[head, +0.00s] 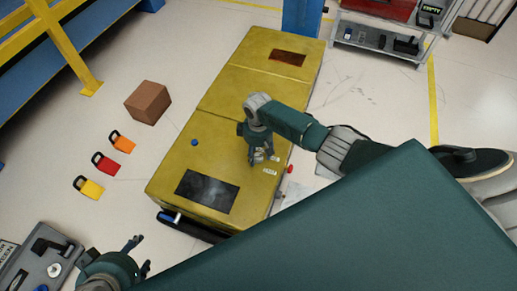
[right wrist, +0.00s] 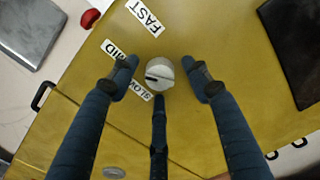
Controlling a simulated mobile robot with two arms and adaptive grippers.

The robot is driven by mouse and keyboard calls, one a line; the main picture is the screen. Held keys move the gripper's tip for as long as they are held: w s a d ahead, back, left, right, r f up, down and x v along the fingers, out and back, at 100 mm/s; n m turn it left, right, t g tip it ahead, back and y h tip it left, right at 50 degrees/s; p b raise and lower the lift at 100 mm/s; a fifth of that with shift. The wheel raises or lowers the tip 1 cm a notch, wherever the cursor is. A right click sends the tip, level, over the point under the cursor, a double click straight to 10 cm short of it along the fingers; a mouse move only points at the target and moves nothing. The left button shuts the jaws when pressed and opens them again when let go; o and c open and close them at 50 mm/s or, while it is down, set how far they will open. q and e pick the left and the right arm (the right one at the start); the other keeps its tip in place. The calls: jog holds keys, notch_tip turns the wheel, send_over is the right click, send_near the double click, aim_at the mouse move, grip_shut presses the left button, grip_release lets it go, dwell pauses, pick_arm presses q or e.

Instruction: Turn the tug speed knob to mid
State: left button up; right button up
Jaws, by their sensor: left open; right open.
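The tug speed knob (right wrist: 158,75) is a round grey-white dial with a dark pointer mark on the yellow tug top. Its mark points left, roughly between the MID label (right wrist: 112,49) and the SLOW label (right wrist: 140,91); the FAST label (right wrist: 145,15) is above. My right gripper (right wrist: 159,80) is open over the knob, its fingers spread on several sides of it and none clearly touching. In the head view my right gripper (head: 258,157) reaches down to the tug (head: 228,110) and hides most of the knob. My left gripper (head: 142,255) is open and empty at the lower left.
A red button (head: 291,169) sits at the tug's right edge. A dark panel (head: 207,191) and a small blue button (head: 194,142) are on its top. A brown box (head: 148,102) and several coloured padlock-like tags lie on the floor to the left. A grey case (head: 40,262) is lower left.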

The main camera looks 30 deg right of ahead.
aim_at(258, 156)
notch_tip(258, 156, up, 12)
jog(key=shift+f, duration=0.15)
jog(key=shift+f, duration=0.1)
dwell(0.6)
